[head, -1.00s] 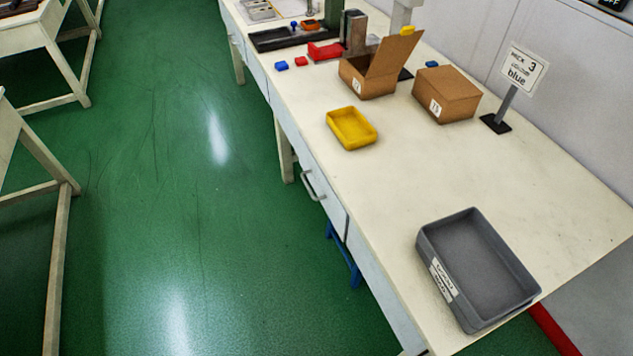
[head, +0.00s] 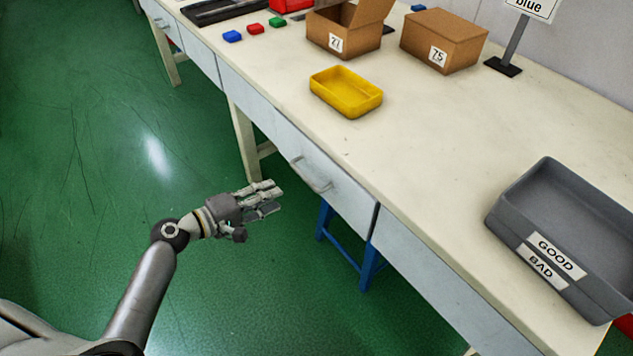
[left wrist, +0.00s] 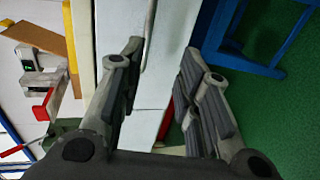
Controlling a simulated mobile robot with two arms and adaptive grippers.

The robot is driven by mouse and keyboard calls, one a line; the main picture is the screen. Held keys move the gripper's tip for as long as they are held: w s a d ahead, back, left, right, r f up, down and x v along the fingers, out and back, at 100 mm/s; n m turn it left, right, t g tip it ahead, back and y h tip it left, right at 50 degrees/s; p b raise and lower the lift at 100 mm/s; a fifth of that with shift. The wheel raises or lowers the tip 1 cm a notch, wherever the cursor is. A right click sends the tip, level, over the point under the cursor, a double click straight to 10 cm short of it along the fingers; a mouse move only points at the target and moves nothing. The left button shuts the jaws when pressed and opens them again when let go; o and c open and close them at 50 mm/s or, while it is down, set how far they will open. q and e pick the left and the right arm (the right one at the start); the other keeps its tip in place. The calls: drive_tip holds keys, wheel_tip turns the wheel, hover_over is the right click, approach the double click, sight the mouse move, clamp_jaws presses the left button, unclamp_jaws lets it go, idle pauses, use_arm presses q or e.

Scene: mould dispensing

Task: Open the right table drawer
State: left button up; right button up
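The table drawer (head: 335,196) with a grey bar handle (head: 312,177) is shut, its front flush under the white tabletop in the head view. My left gripper (head: 268,198) is just left of the handle in that view, apart from it, with its fingers pointing toward the drawer. In the left wrist view the two fingers (left wrist: 160,85) are spread apart with nothing between them. The pale drawer front (left wrist: 165,60) shows beyond them, and what looks like the handle is partly hidden by the left finger. My right gripper is not in view.
On the table (head: 420,160) are a yellow tray (head: 346,103), two cardboard boxes (head: 444,40), several small coloured blocks and a grey bin (head: 540,215) labelled good and bad. A blue frame (head: 345,245) stands under the drawer. The green floor left of the table is clear.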

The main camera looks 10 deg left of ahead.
sight(305, 177)
use_arm(q)
drive_tip(key=x, duration=0.3)
drive_tip(key=r+x, duration=0.1)
drive_tip(key=x, duration=0.7)
drive_tip(key=shift+d+r, duration=0.35)
drive_tip(key=shift+r, duration=0.05)
clamp_jaws()
